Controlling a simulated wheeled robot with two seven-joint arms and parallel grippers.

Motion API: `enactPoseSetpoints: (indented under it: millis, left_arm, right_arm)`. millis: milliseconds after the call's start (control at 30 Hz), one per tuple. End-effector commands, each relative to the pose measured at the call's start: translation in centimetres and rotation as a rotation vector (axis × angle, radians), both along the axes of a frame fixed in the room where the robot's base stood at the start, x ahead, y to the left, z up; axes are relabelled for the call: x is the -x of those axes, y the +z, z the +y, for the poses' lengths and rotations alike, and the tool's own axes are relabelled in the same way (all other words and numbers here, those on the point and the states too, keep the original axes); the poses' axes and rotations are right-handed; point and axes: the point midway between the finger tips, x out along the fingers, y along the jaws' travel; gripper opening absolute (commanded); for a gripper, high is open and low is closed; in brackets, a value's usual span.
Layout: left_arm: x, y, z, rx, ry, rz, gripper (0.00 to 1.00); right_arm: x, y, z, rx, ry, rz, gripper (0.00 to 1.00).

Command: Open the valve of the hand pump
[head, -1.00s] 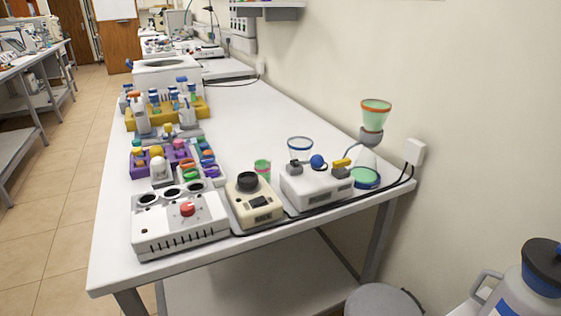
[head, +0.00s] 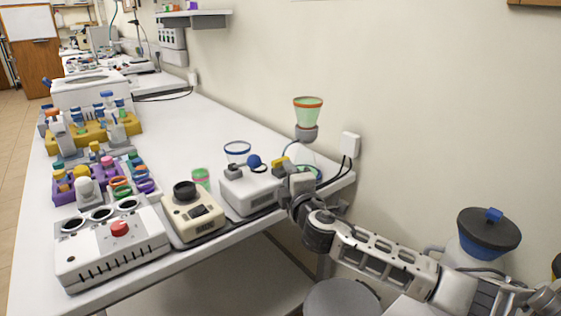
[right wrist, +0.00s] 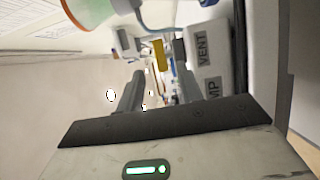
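The hand pump (head: 248,192) is a white box with a blue ball (head: 254,161) on top, near the table's front right edge. Its yellow valve lever (head: 281,162) is at the box's right end. My right gripper (head: 297,174) is at that end, close to the lever, and its fingertips are hard to make out in the head view. In the right wrist view the gripper (right wrist: 158,88) is open, with the yellow lever (right wrist: 159,55) showing ahead between its fingers. The pump's side (right wrist: 208,60) with a VENT label is to the right. My left gripper is not in view.
A glass flask with a green-filled funnel (head: 307,112) stands just behind the gripper, near the wall. A beige device (head: 193,214) and a white block with a red knob (head: 112,244) stand left of the pump. Cables run to a wall socket (head: 349,145).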

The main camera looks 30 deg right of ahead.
Motion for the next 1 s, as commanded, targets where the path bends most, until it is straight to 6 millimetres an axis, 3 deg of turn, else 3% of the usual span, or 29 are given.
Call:
enactPoseSetpoints:
  millis: [100, 333, 500, 800, 833, 933, 1000]
  left_arm:
    - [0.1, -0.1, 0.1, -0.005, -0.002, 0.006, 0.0]
    - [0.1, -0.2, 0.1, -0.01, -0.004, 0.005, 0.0]
    - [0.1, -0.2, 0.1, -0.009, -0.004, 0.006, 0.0]
    - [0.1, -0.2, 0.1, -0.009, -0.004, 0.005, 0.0]
    - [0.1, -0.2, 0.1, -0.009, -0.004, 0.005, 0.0]
    - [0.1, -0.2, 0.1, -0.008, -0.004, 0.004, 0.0]
    - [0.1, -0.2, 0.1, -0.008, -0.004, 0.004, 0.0]
  right_arm:
    - [-2.6, 0.2, -0.9, -0.001, -0.003, -0.001, 0.36]
    - [-6.1, 0.0, -1.9, -0.003, -0.001, -0.001, 0.36]
    - [-7.2, -0.1, -2.3, -0.003, 0.001, 0.001, 0.36]
    - [-7.4, -0.1, -2.4, -0.003, 0.001, 0.001, 0.36]
    - [-7.4, -0.1, -2.4, -0.003, 0.001, 0.001, 0.34]
    - [-7.4, -0.1, -2.4, -0.003, 0.001, 0.001, 0.06]
    - [-7.4, -0.1, -2.4, -0.003, 0.001, 0.001, 0.0]
